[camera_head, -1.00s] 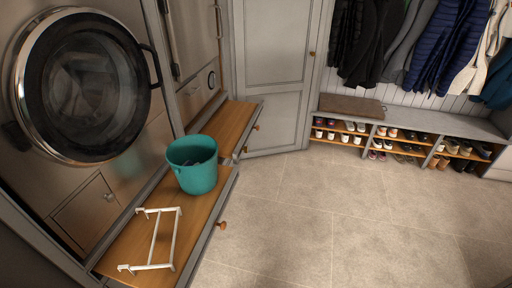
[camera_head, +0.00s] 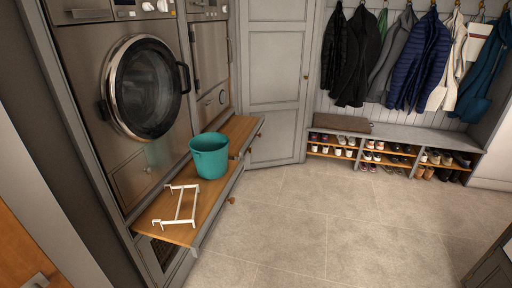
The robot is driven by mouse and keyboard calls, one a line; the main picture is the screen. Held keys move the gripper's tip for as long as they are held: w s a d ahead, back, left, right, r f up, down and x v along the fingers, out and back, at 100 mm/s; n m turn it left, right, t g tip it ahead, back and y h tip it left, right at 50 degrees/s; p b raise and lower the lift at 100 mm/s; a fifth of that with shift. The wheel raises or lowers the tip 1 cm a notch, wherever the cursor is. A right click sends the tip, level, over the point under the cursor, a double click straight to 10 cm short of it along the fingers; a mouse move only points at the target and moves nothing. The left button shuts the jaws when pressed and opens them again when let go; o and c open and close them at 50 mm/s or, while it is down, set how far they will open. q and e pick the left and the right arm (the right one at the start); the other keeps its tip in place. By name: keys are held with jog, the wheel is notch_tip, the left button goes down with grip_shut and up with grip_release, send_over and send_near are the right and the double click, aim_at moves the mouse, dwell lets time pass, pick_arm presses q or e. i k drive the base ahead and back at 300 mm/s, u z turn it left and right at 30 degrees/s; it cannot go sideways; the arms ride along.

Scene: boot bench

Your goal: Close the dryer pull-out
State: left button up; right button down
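Two wooden pull-out shelves stick out under the machines on the left. The near pull-out (camera_head: 207,207) lies below the round-door machine (camera_head: 146,86), with a round knob (camera_head: 231,200) on its front. A white wire rack (camera_head: 180,207) lies on it, and a teal bucket (camera_head: 210,158) stands towards its far end. The far pull-out (camera_head: 238,127) lies below the second machine (camera_head: 209,62), and its top is clear in the part I see. I cannot tell from labels which machine is the dryer. Neither of my grippers is in view.
Open tiled floor (camera_head: 300,225) lies right of the pull-outs. A grey door (camera_head: 275,75) stands beyond the far one. A bench (camera_head: 405,135) with shoes below and coats above is at the back. A wooden front with a handle (camera_head: 38,281) is at the lower left, a dark object (camera_head: 493,265) at the lower right.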

aim_at(242, 131)
jog(key=z, duration=0.7)
jog(key=i, duration=2)
jog(key=u, duration=1)
jog(key=i, duration=0.75)
jog(key=u, duration=0.9)
